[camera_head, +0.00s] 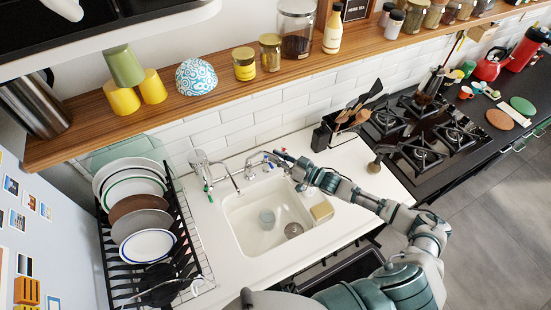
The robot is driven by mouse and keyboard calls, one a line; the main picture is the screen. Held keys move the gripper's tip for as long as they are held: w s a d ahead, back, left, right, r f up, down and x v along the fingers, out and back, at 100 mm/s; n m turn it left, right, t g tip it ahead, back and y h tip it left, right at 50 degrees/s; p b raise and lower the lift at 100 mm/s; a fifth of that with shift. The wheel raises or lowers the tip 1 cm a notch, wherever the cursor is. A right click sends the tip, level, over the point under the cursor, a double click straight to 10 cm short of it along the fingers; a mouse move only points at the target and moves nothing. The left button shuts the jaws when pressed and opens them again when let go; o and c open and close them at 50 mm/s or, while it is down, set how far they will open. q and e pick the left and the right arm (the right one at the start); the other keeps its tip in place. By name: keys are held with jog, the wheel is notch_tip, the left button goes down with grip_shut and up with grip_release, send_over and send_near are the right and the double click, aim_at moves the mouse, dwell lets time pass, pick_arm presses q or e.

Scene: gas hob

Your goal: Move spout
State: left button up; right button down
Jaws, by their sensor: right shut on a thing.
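The chrome spout (256,160) belongs to the tap at the back edge of the white sink (232,213). My right arm reaches in from the lower right, across the right side of the sink. My right gripper (284,158) is at the right end of the spout, shut on it; its fingers are small in the picture and hide part of the tap. My left gripper is not in view.
A cup (267,218) and a yellow sponge (322,211) are at the sink. A dish rack (189,236) with plates stands left. A utensil holder (322,137) and the gas hob (418,155) are right. A wooden shelf (215,101) with jars hangs above.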

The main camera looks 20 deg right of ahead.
jog(key=shift+a, duration=0.1)
jog(key=c, duration=1.2)
grip_release()
jog(key=shift+o, duration=0.7)
jog(key=shift+w+a, duration=0.1)
jog(key=shift+a, duration=0.15)
jog(key=v, duration=1.2)
jog(key=shift+r, duration=0.1)
